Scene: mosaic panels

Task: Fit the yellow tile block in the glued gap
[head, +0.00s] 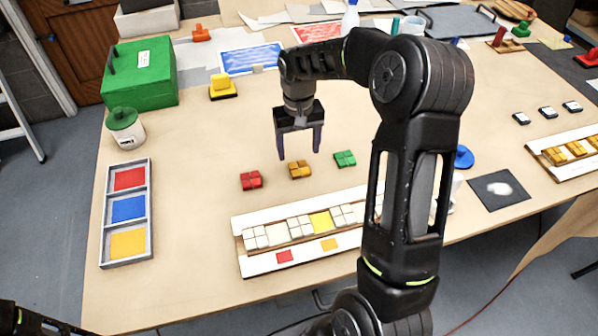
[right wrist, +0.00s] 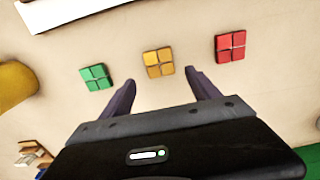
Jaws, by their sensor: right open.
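The yellow tile block (head: 300,169), a dark yellow square of small tiles, lies flat on the table between a red tile block (head: 251,180) and a green one (head: 345,158). My right gripper (head: 299,154) points down above it, open and empty. In the right wrist view the yellow block (right wrist: 158,63) lies just beyond and between the two open fingertips (right wrist: 160,79). The white-tiled mosaic panel (head: 262,262) is nearer me. It has a bright yellow gap (head: 321,222) and a bare beige gap (head: 277,232). My left gripper is not in view.
A tray with red, blue and yellow compartments (head: 151,211) lies at left. My right arm covers the panel's right end. Table between blocks and panel is clear.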

